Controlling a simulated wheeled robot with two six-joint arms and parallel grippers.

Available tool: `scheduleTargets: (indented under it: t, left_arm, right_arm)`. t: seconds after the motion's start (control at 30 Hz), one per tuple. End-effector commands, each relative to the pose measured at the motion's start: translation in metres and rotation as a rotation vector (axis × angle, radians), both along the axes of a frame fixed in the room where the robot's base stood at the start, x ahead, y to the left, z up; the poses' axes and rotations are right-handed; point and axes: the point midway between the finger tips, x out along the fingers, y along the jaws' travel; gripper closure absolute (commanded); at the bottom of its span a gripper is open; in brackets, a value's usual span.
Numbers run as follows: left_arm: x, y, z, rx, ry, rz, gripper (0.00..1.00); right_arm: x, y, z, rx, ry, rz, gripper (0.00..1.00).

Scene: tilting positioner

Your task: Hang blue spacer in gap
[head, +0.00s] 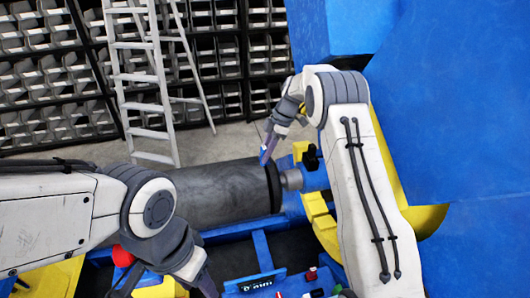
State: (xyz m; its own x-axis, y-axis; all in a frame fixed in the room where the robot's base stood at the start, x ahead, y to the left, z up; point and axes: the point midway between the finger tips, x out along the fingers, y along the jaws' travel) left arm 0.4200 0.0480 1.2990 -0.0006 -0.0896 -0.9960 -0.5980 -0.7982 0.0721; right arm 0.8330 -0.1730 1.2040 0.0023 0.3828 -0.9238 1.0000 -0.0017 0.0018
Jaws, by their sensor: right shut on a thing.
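My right gripper (267,152) reaches down at the right end of a large grey roller (215,192), near its dark end ring (273,187). It is shut on a small blue piece at its fingertips, likely the blue spacer (264,158); the fingers hide most of it. Right of the ring, a metal shaft (291,179) runs into a blue block (314,178). I cannot tell whether the piece touches the roller or the shaft. My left gripper (190,280) is low in the picture, partly cut off by the bottom edge, and its opening is unclear.
A blue tray (245,287) with small coloured parts lies at the bottom middle. A red knob (122,256) is beside my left arm. Large blue machine panels (460,110) fill the right. A ladder (140,80) and bin shelves (45,75) stand behind.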

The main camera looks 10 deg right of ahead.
Motion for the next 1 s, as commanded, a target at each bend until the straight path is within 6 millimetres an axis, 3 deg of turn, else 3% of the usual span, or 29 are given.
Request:
scheduleTargets:
  t: [0.23, 0.27, 0.33, 0.37, 0.77, 1.0]
  left_arm:
    - [0.0, 0.0, 0.0, 0.0, 0.0, 0.0, 0.5]
    - [0.0, 0.0, 0.0, 0.0, 0.0, 0.0, 0.5]
    - [0.0, 0.0, 0.0, 0.0, 0.0, 0.0, 0.5]
    - [0.0, 0.0, 0.0, 0.0, 0.0, 0.0, 0.5]
    - [0.0, 0.0, -0.006, 0.0, 0.0, 0.0, 0.5]
    - [0.0, 0.0, -0.029, 0.0, 0.0, -0.002, 0.5]
  right_arm:
    - [0.0, 0.0, 0.0, 0.0, 0.0, 0.0, 1.0]
    - [0.0, 0.0, 0.0, 0.0, 0.0, 0.0, 0.67]
    - [0.0, 0.0, 0.0, 0.0, 0.0, 0.0, 0.4]
    - [0.0, 0.0, 0.0, 0.0, 0.0, 0.0, 0.35]
    - [0.001, -0.003, 0.005, 0.0, -0.003, 0.0, 0.35]
    - [0.001, -0.02, 0.043, -0.002, -0.008, -0.002, 0.35]
